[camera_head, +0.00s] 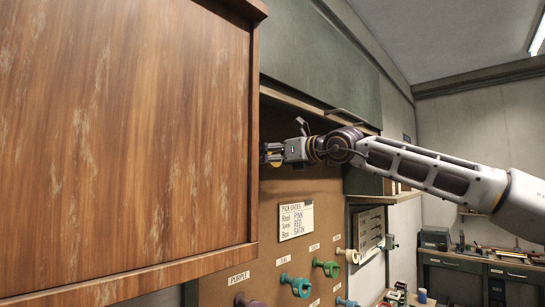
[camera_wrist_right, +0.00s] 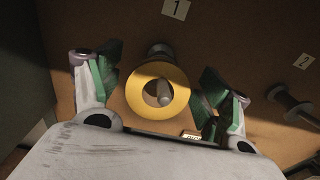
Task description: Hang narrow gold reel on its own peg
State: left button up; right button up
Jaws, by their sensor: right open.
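The gold reel (camera_wrist_right: 135,94), a yellow ring, is in the right wrist view below the label "1". A pale rounded peg end (camera_wrist_right: 165,100) shows inside its hole, so the reel appears to be around that peg. The peg's round base (camera_wrist_right: 160,50) shows behind the reel's upper edge. My right gripper (camera_wrist_right: 161,75) is open, with one finger on each side of the reel and visible gaps between. In the head view my right gripper (camera_head: 272,153) is at the upper board, partly hidden by the wooden panel. I cannot make out the reel clearly there. My left gripper is not in view.
A second peg (camera_wrist_right: 290,105) with label "2" (camera_wrist_right: 304,61) is empty at the right. The large wooden panel (camera_head: 125,140) blocks the left of the head view. Coloured holders, including a teal one (camera_head: 297,284) and a green one (camera_head: 327,267), are lower on the board.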

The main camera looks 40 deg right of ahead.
jog(key=c, duration=1.1)
jog(key=shift+r, duration=0.4)
jog(key=shift+s, duration=0.1)
jog(key=shift+s+d+r+b, duration=0.15)
jog(key=shift+s+r+b, duration=0.35)
jog(key=shift+s, duration=1)
jog(key=shift+s+d+r+b, duration=0.15)
jog(key=shift+s+b, duration=0.6)
jog(key=shift+s, duration=0.8)
jog(key=shift+s+d+r+b, duration=0.1)
jog(key=shift+s+r+b, duration=0.4)
jog(key=shift+s, duration=1)
jog(key=shift+f, duration=0.15)
